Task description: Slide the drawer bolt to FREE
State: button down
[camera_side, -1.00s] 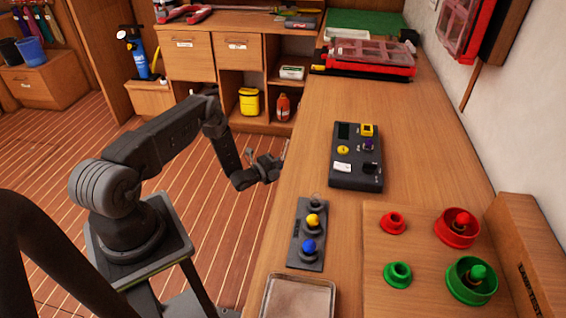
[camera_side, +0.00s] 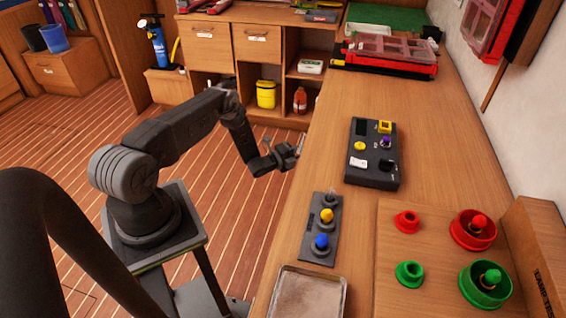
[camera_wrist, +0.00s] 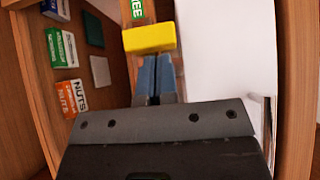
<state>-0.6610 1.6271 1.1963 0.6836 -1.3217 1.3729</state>
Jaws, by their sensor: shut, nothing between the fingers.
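In the wrist view, the drawer bolt shows as a yellow block (camera_wrist: 150,38) on a narrow wooden strip. A green label (camera_wrist: 137,10), partly cut off and ending in "EE", lies just beyond the block. My gripper (camera_wrist: 157,58) is shut and empty, its two blue-grey fingers side by side. Their tips are right at the near edge of the yellow block; I cannot tell whether they touch it. In the side view my gripper (camera_side: 296,148) is at the bench's left edge, and the bolt cannot be made out.
The wrist view shows small boxes, one a nuts box (camera_wrist: 72,97), in a wooden compartment on the left, and a white surface (camera_wrist: 225,50) on the right. On the bench are a black control box (camera_side: 372,155), a joystick panel (camera_side: 321,228) and a metal tray (camera_side: 308,294).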

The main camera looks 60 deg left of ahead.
jog(key=s+d, duration=0.2)
jog(key=s, duration=1)
